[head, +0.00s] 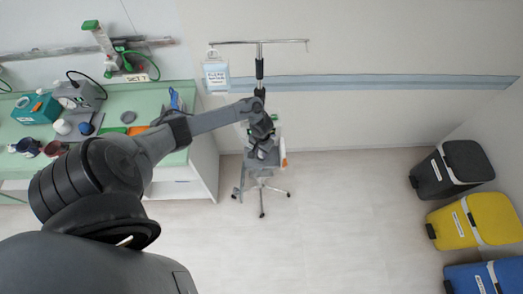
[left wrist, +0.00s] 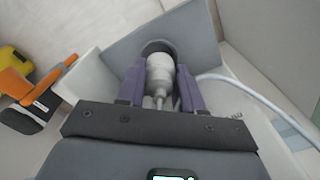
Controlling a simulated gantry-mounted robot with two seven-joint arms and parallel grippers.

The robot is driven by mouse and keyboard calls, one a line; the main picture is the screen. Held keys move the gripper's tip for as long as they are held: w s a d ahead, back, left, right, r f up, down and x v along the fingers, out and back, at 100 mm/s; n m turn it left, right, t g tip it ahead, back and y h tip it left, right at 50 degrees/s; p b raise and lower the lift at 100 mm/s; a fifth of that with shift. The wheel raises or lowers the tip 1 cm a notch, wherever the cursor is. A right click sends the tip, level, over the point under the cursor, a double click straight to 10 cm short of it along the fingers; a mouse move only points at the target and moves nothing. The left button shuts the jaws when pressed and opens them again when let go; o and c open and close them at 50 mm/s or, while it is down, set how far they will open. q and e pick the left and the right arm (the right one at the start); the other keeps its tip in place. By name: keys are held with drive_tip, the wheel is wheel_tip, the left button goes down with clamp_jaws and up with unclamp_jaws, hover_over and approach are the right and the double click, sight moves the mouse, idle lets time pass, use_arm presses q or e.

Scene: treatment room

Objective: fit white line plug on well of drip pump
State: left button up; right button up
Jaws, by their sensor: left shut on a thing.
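My left gripper (left wrist: 161,80) has its two purple fingers on either side of the white line plug (left wrist: 160,68) and is shut on it. The far end of the plug is at the dark round well (left wrist: 157,46) in a grey panel of the drip pump (left wrist: 193,35). I cannot tell how deep the plug sits. In the head view, my left gripper (head: 262,150) is at the pump on the wheeled stand and hides much of it; the plug cannot be made out there. My right gripper is in neither view.
A white line (left wrist: 240,88) curves off to the right of the plug. A labelled bag (head: 216,77) hangs from the stand's crossbar (head: 255,42). A green-topped counter (head: 95,115) with several items stands left. Black, yellow and blue bins line the right. The floor between is clear.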

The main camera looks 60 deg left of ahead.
use_arm(q)
drive_tip(key=shift+f+b, duration=0.4)
drive_tip(key=shift+f, duration=0.85)
idle(1.2)
idle(0.5)
drive_tip(key=shift+p, duration=0.3)
idle(0.4)
drive_tip(key=o, duration=1.1)
